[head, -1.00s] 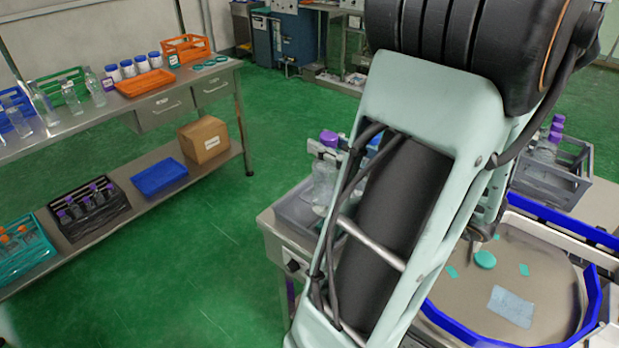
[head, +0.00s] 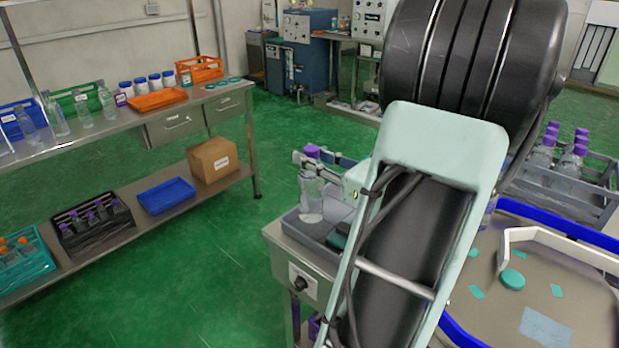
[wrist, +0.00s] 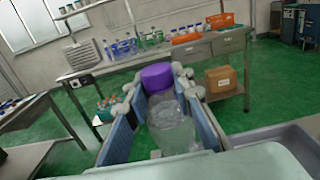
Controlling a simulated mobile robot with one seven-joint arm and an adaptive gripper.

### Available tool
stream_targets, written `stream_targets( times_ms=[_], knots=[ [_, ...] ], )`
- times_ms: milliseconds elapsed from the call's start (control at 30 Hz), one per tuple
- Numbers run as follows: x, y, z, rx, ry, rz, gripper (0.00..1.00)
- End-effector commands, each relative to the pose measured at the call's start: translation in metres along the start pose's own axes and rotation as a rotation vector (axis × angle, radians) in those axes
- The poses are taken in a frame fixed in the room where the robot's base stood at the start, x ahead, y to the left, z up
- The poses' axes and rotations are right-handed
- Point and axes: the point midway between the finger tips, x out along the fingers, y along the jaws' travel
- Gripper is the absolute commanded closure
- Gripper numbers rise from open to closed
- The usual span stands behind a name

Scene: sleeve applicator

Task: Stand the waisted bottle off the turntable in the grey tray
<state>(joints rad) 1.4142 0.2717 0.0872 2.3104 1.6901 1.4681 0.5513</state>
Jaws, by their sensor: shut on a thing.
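The waisted bottle (head: 311,196) is clear with a purple cap and looks upright in the head view. My gripper (head: 318,168) is shut on it just below the cap. In the wrist view the bottle (wrist: 172,128) stands between the two blue-padded fingers of my gripper (wrist: 160,92). The grey tray (head: 290,226) lies at the table's near left corner, and the bottle's base appears over its floor. I cannot tell whether the base touches it. The tray's edge may show at lower right in the wrist view (wrist: 268,136). The turntable (head: 490,305) is at right, partly behind my arm.
A grey crate (head: 560,196) of purple-capped bottles stands behind the turntable. A white guide rail (head: 560,243) and blue rim border the turntable, with a green disc (head: 513,278) on it. A steel shelf bench (head: 120,142) stands at left across open green floor.

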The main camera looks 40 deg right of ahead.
Motion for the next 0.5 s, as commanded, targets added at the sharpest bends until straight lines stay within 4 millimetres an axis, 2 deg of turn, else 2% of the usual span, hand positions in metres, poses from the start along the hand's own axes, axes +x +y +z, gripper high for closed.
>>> stream_targets(
  times_ms=[167, 333, 500],
  knots=[
    [0.008, -0.003, -0.013, -0.001, -0.003, 0.002, 1.0],
    [0.007, -0.003, -0.034, 0.0, -0.002, 0.0, 1.0],
    [0.008, -0.003, -0.04, -0.001, -0.002, 0.0, 1.0]
  ],
)
